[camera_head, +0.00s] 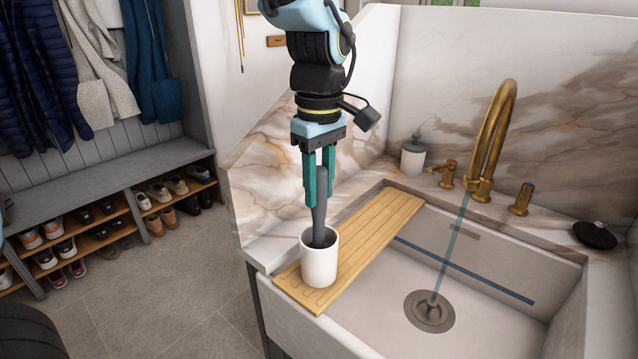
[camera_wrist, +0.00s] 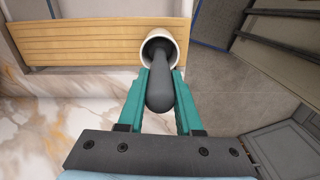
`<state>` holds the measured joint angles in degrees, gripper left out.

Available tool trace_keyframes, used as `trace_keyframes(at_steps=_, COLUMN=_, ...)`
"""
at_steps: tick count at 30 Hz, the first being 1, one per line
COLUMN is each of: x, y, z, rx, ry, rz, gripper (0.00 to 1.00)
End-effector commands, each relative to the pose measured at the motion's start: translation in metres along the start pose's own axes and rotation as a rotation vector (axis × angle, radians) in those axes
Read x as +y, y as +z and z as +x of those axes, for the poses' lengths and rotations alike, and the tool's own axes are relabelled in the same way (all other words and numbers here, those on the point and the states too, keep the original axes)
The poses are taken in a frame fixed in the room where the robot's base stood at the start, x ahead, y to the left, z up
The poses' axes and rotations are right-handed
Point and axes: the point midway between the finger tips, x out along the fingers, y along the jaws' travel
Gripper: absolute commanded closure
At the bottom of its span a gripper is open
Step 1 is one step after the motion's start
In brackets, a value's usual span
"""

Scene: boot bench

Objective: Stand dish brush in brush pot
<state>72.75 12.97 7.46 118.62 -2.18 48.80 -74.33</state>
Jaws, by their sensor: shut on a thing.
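The dish brush (camera_head: 320,207) is dark grey and upright, with its lower end inside the white brush pot (camera_head: 320,266). The pot stands on the near left end of the wooden draining board. My gripper (camera_head: 319,192) points straight down above the pot, its green fingers shut on the brush handle. In the wrist view the brush (camera_wrist: 160,92) lies between the fingers (camera_wrist: 161,88) and reaches into the pot's mouth (camera_wrist: 172,35). The brush's lower end is hidden inside the pot, so I cannot tell whether it touches the bottom.
The wooden board (camera_head: 378,226) spans the sink's left side. The sink basin (camera_head: 470,290) has water running from a brass tap (camera_head: 492,140). A soap dispenser (camera_head: 413,156) stands behind, and a black dish (camera_head: 594,235) lies right. A shoe bench (camera_head: 110,180) is left.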

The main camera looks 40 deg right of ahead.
Motion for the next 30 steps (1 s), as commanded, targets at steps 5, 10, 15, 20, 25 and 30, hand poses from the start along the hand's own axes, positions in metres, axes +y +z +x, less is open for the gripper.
trace_keyframes(at_steps=5, x=0.0, y=0.0, z=0.006, rx=0.0, ry=0.0, rz=0.0, gripper=1.0)
trace_keyframes(at_steps=10, x=0.0, y=0.0, z=0.011, rx=0.0, ry=0.0, rz=0.0, gripper=1.0)
trace_keyframes(at_steps=15, x=0.0, y=0.0, z=0.016, rx=0.0, ry=-0.001, rz=0.0, gripper=1.0)
trace_keyframes(at_steps=20, x=0.0, y=0.0, z=0.017, rx=0.0, ry=0.0, rz=0.0, gripper=1.0)
trace_keyframes(at_steps=25, x=0.0, y=0.0, z=0.017, rx=0.0, ry=0.0, rz=0.0, gripper=0.65)
trace_keyframes(at_steps=30, x=0.0, y=0.0, z=0.017, rx=0.0, ry=0.0, rz=0.0, gripper=0.46)
